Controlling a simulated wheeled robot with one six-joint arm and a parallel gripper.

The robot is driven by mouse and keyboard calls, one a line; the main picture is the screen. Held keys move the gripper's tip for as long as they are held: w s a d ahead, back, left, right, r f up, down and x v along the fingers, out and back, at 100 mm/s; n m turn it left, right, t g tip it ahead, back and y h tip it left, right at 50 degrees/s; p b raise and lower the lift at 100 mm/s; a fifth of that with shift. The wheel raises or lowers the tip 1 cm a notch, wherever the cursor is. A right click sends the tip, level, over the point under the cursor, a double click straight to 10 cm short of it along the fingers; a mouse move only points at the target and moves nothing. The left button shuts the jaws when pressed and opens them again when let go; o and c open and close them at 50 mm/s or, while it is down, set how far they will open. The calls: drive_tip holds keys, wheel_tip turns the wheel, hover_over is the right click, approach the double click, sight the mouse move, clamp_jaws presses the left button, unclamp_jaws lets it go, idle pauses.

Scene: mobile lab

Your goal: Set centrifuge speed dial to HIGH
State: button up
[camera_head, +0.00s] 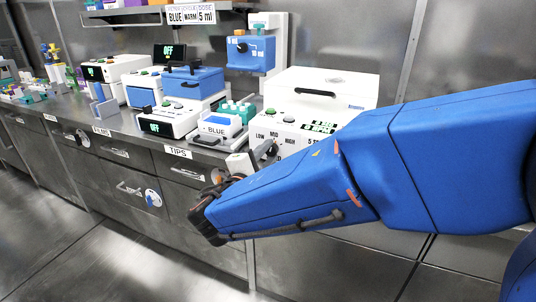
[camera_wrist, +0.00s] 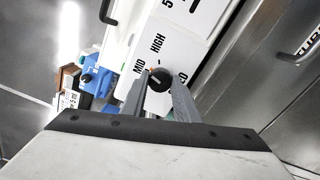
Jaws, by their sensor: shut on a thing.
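The centrifuge (camera_head: 335,88) is a white box with a handled lid on the counter at centre right. Its front panel carries LOW, MID and HIGH labels around a round black speed dial (camera_wrist: 159,80). In the head view, my gripper (camera_head: 256,158) partly hides the dial.
A blue-labelled rack (camera_head: 217,125) and white devices with OFF displays (camera_head: 160,127) stand left of the centrifuge. A blue unit (camera_head: 251,52) is behind. Drawers with handles (camera_head: 188,172) line the counter front. The floor (camera_head: 110,255) in front is clear.

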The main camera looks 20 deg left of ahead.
drive_tip(key=m, duration=0.4)
drive_tip(key=shift+m, duration=0.3)
drive_tip(key=m, duration=0.4)
drive_tip(key=shift+f, duration=0.1)
drive_tip(key=shift+m, duration=0.3)
drive_tip(key=o, duration=1.1)
drive_tip(key=shift+c, duration=0.2)
drive_tip(key=shift+s, duration=0.1)
drive_tip(key=s+a, duration=0.1)
drive_tip(key=s, duration=1.6)
drive_tip(key=shift+s+a, duration=0.15)
